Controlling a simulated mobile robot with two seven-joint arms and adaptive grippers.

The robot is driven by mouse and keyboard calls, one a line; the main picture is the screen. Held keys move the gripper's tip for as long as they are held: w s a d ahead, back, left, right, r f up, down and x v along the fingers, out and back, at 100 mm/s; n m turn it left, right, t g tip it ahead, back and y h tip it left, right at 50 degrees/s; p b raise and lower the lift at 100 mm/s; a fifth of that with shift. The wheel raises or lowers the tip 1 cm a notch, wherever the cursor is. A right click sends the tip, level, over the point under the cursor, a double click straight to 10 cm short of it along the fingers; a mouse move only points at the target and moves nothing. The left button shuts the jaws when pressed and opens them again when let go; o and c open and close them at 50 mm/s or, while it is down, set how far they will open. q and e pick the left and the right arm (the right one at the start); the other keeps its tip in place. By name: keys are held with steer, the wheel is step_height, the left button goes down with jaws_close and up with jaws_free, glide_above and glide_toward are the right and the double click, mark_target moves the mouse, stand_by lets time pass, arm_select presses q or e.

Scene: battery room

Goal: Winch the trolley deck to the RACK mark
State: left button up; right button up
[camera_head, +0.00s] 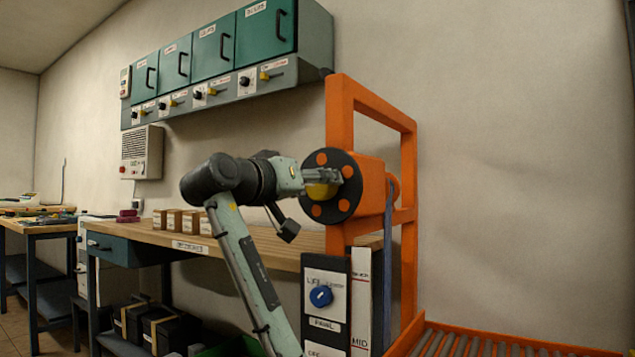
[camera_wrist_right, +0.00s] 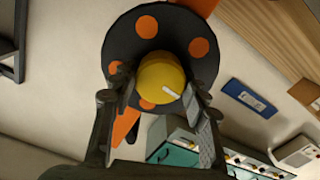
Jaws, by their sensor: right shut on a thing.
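The orange trolley frame (camera_head: 409,170) stands right of the workbench, with a winch drum and a black round disc (camera_head: 342,205) with orange dots facing my arm. A yellow knob (camera_head: 318,191) sits on the disc. My right gripper (camera_head: 325,178) is at the disc, its fingers shut on the yellow knob. In the right wrist view, the yellow knob (camera_wrist_right: 162,78) with a white mark lies between the two fingers (camera_wrist_right: 160,95). A tall scale (camera_head: 360,300) on the frame reads MID; its upper lettering is too small to read surely. The orange roller deck (camera_head: 480,340) is low at right. My left gripper is not in view.
A panel with a blue knob (camera_head: 320,296) stands below the winch. The wooden bench (camera_head: 240,244) carries several small boxes (camera_head: 190,222). Green wall cabinets (camera_head: 265,30) hang above. The wall side at right is clear.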

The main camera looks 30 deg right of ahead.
steer(key=o, duration=1.2)
steer(key=shift+c, duration=0.2)
steer(key=v, duration=1.2)
